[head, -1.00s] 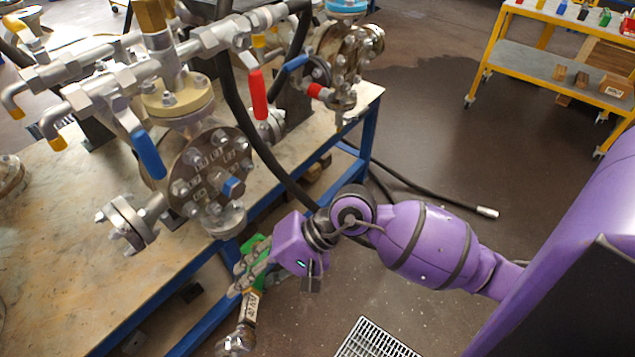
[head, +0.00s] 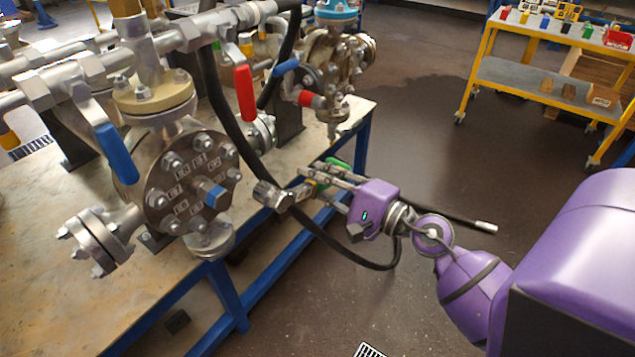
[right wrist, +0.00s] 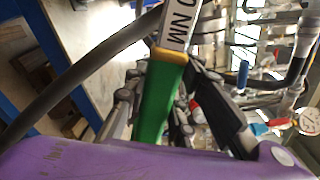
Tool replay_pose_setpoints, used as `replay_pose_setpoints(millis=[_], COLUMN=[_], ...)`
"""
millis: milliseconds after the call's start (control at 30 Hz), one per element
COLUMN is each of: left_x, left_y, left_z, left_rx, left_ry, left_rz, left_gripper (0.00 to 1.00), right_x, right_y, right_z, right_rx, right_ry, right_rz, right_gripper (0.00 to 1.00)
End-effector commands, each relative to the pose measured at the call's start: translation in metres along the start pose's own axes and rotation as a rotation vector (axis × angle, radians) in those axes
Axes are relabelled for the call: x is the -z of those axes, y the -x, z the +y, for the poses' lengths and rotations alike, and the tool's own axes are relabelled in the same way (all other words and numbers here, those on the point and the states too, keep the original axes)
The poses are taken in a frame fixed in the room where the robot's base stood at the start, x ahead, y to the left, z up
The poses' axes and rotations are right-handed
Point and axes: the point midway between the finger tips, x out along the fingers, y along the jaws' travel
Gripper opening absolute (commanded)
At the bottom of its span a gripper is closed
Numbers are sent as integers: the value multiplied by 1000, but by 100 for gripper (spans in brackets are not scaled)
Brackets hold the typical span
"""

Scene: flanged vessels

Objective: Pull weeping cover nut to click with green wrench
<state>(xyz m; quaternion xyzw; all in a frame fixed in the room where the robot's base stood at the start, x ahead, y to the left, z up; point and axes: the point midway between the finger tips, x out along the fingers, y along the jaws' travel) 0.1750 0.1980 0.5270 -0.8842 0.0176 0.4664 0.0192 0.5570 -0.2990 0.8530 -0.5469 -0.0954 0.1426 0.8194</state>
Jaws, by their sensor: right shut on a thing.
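My right gripper (head: 334,184) is shut on the green wrench (head: 339,165), which has a green handle and a metal head (head: 272,195) pointing left. In the right wrist view the green handle (right wrist: 158,100) lies between the fingers, with a white label ending in "NM" above it. The wrench head is in the air right of the round cover (head: 190,183), apart from it. Which nut weeps I cannot tell. My left gripper is not in view.
A blue-handled lever (head: 117,153) stands left of the cover and a red-handled lever (head: 245,92) right of it. A black hose (head: 226,112) runs down behind the wrench. The bench has blue legs (head: 225,295). A yellow cart (head: 535,75) stands at the back right.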

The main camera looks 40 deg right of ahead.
Motion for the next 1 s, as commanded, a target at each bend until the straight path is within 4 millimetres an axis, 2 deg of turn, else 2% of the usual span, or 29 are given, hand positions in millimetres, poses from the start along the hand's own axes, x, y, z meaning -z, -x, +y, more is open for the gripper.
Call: replay_pose_setpoints(millis=[33,367,600,1000], left_x=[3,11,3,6], left_y=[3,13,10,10], left_z=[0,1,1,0], left_rx=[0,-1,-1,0], left_ry=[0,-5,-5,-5], left_rz=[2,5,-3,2], left_gripper=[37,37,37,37], right_x=[-2,-4,-1,-2], right_y=[-4,-40,-40,-42], right_z=[-5,-6,-1,-2], right_rx=[6,6,1,2], right_ry=[1,1,3,1], right_rz=[-3,-5,-4,-4], right_gripper=[0,0,0,0])
